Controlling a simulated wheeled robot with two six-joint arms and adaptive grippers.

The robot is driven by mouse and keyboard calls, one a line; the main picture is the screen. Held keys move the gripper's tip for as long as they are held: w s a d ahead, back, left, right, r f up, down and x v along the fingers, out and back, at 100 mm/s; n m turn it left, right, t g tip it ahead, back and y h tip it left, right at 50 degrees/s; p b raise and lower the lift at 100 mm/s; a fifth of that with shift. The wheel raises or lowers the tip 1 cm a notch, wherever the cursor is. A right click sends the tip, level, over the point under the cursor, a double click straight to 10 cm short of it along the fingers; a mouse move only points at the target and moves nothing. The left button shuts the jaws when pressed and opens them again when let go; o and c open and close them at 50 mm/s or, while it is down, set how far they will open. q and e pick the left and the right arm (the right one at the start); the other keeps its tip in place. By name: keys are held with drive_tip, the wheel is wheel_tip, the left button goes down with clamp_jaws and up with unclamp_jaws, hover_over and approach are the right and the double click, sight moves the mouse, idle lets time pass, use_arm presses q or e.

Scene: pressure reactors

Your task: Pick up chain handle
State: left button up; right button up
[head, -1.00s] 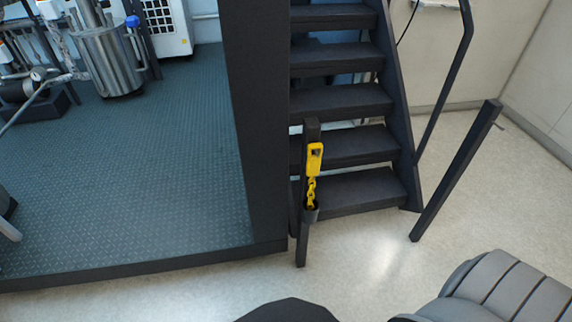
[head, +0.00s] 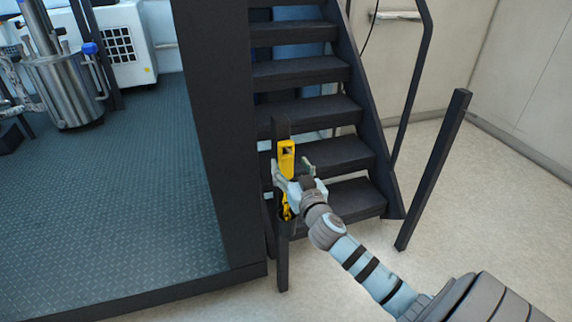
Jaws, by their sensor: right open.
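The yellow chain handle (head: 286,156) is upright against a dark post at the foot of the stairs. Part of the yellow chain (head: 286,210) shows below it, near a dark holder on the post. My right gripper (head: 281,172) is open at the lower part of the handle, its fingers seeming to lie to either side. I cannot tell whether they touch it. The gripper hides the handle's lower end and the upper chain. My left gripper is not in view.
Dark stairs (head: 306,113) rise just behind the post (head: 282,262). A second dark post (head: 434,170) stands to the right. A raised platform (head: 130,200) with a steel vessel (head: 66,90) lies to the left.

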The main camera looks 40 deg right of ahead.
sight(287, 157)
drive_tip(key=x, duration=0.4)
drive_tip(key=shift+s+d+f, duration=0.1)
drive_tip(key=shift+f, duration=0.15)
drive_tip(key=shift+s, duration=0.1)
drive_tip(key=c, duration=0.4)
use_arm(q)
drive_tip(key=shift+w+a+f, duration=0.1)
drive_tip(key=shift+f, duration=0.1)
use_arm(e)
drive_tip(key=c, duration=0.9)
drive_tip(key=shift+r, duration=0.15)
drive_tip(key=shift+r, duration=0.3)
drive_tip(key=shift+r+p, duration=0.45)
drive_tip(key=shift+r, duration=0.1)
drive_tip(key=v, duration=1.8)
drive_tip(key=shift+f, duration=0.2)
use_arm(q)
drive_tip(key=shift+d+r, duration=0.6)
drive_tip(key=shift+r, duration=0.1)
use_arm(e)
drive_tip(key=shift+s, duration=0.1)
